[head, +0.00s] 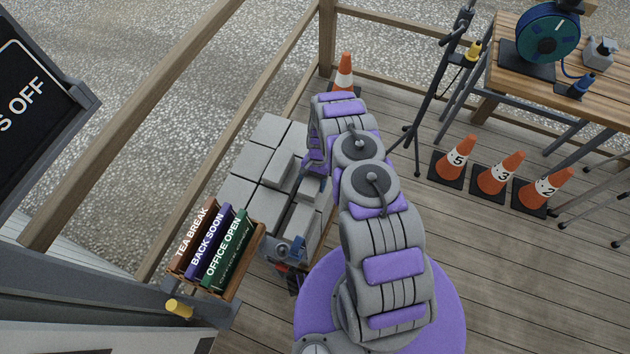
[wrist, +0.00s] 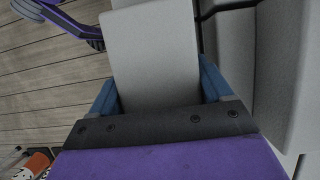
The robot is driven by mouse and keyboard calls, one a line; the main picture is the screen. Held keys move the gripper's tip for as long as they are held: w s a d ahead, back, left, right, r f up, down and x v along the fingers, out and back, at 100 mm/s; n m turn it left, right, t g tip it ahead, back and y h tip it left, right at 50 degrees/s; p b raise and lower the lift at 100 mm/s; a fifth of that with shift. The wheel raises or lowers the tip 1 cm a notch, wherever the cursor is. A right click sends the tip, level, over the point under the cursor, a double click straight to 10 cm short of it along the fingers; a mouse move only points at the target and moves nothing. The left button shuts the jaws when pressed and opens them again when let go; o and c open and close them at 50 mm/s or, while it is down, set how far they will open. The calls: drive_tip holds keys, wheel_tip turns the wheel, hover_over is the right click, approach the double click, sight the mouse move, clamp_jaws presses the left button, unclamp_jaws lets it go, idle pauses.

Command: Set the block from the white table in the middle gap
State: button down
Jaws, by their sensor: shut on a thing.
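My gripper (wrist: 160,100) is shut on a pale grey block (wrist: 150,50), with a blue finger on each side of it in the wrist view. My gripper is mostly hidden there by my arm. A narrow dark gap runs between bed blocks just below the held block. Whether the held block touches the bed or hangs above it I cannot tell. I see no white table.
A wooden rack (head: 232,275) with three sign boards stands at the bed's lower left. A wooden railing (head: 215,150) runs behind the bed. Several orange cones (head: 500,172) and a tripod (head: 425,100) stand to the right. A workbench (head: 575,100) is at the upper right.

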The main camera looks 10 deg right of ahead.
drive_tip(key=shift+w+d+f, duration=0.1)
drive_tip(key=shift+d+f, duration=0.45)
drive_tip(key=shift+d, duration=0.1)
drive_tip(key=shift+d+f+b, duration=0.3)
drive_tip(key=shift+d+f, duration=0.1)
drive_tip(key=shift+f, duration=0.15)
drive_tip(key=shift+a+f+b, duration=0.35)
drive_tip(key=shift+a+f, duration=0.45)
drive_tip(key=shift+f, duration=0.4)
drive_tip(key=shift+d+f, duration=0.3)
drive_tip(key=shift+d, duration=0.35)
drive_tip(key=shift+a, duration=0.15)
drive_tip(key=shift+c, duration=1.2)
unclamp_jaws()
drive_tip(key=shift+a, duration=0.2)
drive_tip(key=shift+o, duration=1.2)
drive_tip(key=shift+a, duration=0.2)
drive_tip(key=shift+d, duration=0.15)
drive_tip(key=shift+d+r, duration=0.15)
drive_tip(key=shift+d, duration=0.2)
drive_tip(key=shift+w+r, duration=0.1)
drive_tip(key=shift+r, duration=0.15)
drive_tip(key=p+v, duration=0.3)
drive_tip(key=v, duration=1.2)
drive_tip(key=shift+a+r, duration=0.1)
drive_tip(key=shift+r, duration=0.35)
drive_tip(key=shift+w+a+r, duration=0.1)
drive_tip(key=shift+w+r, duration=0.05)
drive_tip(key=shift+r, duration=0.15)
